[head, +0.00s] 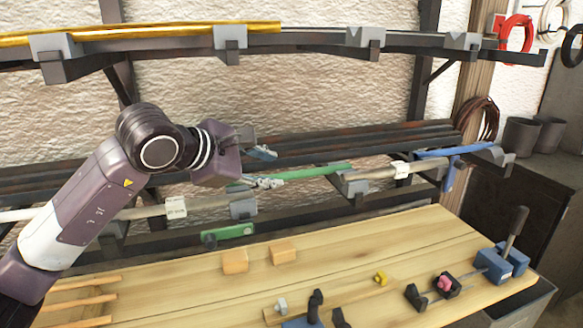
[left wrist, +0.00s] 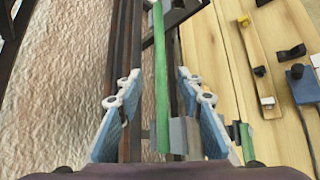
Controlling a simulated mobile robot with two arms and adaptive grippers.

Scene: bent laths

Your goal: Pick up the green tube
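The green tube (head: 310,172) lies on the lower rack, resting across grey notched holders (head: 350,184). In the left wrist view the green tube (left wrist: 161,80) runs lengthwise between the two fingers. My left gripper (head: 264,168) is open, with its blue-padded fingers spread at the tube's left part. In the left wrist view the gripper (left wrist: 164,95) shows a gap on both sides of the tube. I cannot tell how deep the tube sits between the fingers. The tube's left end is partly hidden by the gripper in the head view. My right gripper is not in view.
A grey-brown tube (head: 372,173) and a blue tube (head: 452,151) lie right of the green one. A green plate (head: 228,232) is below. The wooden bench (head: 370,245) holds blocks and clamps. A yellow tube (head: 150,32) lies on the upper rack.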

